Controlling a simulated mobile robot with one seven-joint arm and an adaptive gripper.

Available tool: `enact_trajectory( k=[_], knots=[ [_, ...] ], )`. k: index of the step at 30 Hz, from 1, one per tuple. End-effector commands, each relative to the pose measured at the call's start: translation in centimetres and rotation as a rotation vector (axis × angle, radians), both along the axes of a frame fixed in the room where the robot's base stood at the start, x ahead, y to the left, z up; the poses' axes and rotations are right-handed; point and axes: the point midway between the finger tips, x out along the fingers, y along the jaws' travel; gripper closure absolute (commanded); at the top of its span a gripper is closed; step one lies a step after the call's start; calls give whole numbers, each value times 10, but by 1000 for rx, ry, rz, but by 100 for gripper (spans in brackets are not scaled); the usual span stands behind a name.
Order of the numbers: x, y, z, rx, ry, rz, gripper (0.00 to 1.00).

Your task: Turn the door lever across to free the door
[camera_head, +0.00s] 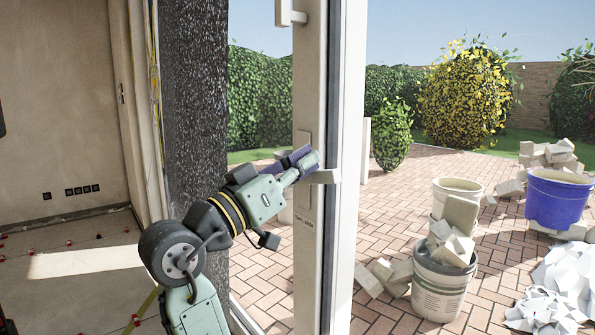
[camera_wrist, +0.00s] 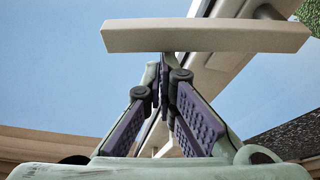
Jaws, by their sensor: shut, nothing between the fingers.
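The door (camera_head: 309,265) is a tall pale frame with glass beside it. Its lever (camera_head: 323,177) is a light bar on a narrow plate at mid height, with its visible end pointing right, about level. In the wrist view the lever (camera_wrist: 205,36) crosses the top of the picture, just beyond my fingertips. My gripper (camera_head: 303,160) is at the lever's left part, with its purple-padded fingers closed together and empty. In the wrist view my gripper (camera_wrist: 163,62) has its tips close to the bar's underside as pictured. I cannot tell whether they touch it.
Another pale handle (camera_head: 288,12) sits higher on the frame. A dark speckled wall end (camera_head: 200,100) stands close to my arm on the left. Outside, a rubble-filled bucket (camera_head: 440,285), a blue tub (camera_head: 558,200) and loose blocks stand on brick paving.

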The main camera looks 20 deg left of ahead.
Motion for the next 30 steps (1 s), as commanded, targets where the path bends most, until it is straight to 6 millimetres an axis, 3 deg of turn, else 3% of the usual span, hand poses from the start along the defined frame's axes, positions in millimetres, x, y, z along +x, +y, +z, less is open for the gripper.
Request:
enact_trajectory(
  k=[1, 10, 30],
  knots=[
    [-1, -2, -10, 29, -21, 0, 100],
    [-6, -8, -24, 126, -97, 0, 100],
    [-6, -9, -32, 124, -88, -1, 100]
  ],
)
